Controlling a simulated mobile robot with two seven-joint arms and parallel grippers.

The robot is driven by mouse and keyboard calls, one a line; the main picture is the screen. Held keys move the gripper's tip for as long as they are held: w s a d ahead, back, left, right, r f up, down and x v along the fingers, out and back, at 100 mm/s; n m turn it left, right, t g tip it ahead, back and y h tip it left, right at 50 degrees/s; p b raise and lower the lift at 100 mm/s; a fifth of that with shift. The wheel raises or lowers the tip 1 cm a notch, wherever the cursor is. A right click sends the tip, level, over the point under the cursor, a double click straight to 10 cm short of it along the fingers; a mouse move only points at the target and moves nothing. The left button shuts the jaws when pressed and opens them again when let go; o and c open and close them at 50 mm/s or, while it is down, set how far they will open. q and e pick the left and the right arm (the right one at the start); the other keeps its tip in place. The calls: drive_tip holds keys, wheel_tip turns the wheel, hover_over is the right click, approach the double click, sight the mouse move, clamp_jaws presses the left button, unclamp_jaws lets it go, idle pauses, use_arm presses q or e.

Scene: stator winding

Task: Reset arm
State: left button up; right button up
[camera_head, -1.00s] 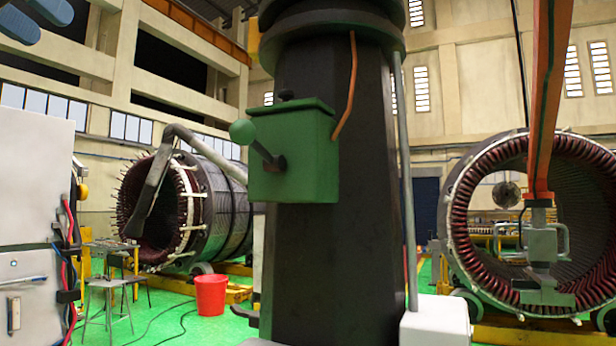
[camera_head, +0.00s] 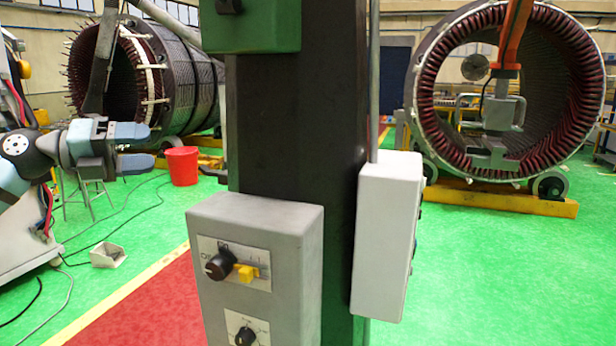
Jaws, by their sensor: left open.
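My left gripper (camera_head: 142,147) is at the left of the head view, at the end of my blue and grey arm coming in from the left edge. Its two blue-grey fingers point right and stand apart, with nothing between them. The gripper is in the air, left of the dark column (camera_head: 342,150) and above the grey control box (camera_head: 262,225). The box has a black rotary knob and a yellow part on its front, with another black knob below. My right gripper is not in view.
A green box (camera_head: 252,25) and a white box (camera_head: 387,240) are on the column. Two large stators stand behind, one at left (camera_head: 195,85) and one at right (camera_head: 425,75). A red bucket (camera_head: 182,167) stands on the green floor. The floor at lower right is clear.

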use_arm(q)
drive_tip(key=s+a+f+n+t+y, duration=0.25)
drive_tip(key=f+n, duration=0.35)
drive_tip(key=f, duration=0.6)
drive_tip(key=s+a+f+n+t+y, duration=0.1)
drive_tip(key=a+f+n+t, duration=0.3)
drive_tip(key=f, duration=0.7)
drive_tip(key=s+f+n+t+y, duration=0.1)
drive_tip(key=f+n, duration=0.6)
drive_tip(key=f, duration=0.5)
drive_tip(key=s+a+f+n+g+y, duration=0.2)
drive_tip(key=s+a+f+n+y, duration=0.1)
drive_tip(key=s+f, duration=0.55)
drive_tip(key=s+a+f+n+g+y, duration=0.2)
drive_tip(key=s+f+n+y, duration=0.1)
drive_tip(key=s+f, duration=0.55)
drive_tip(key=s+a+f+n+g+y, duration=0.2)
drive_tip(key=s+a+f+n+y, duration=0.1)
drive_tip(key=s+f, duration=0.55)
drive_tip(key=d+f+n+t+h, duration=0.2)
drive_tip(key=d+n, duration=0.6)
drive_tip(key=d, duration=1.5)
wheel_tip(320, 180, up, 6)
drive_tip(key=y+p, duration=0.1)
drive_tip(key=p, duration=0.5)
drive_tip(key=shift+t, duration=0.25)
drive_tip(key=c, duration=0.3)
drive_tip(key=shift+d, duration=0.15)
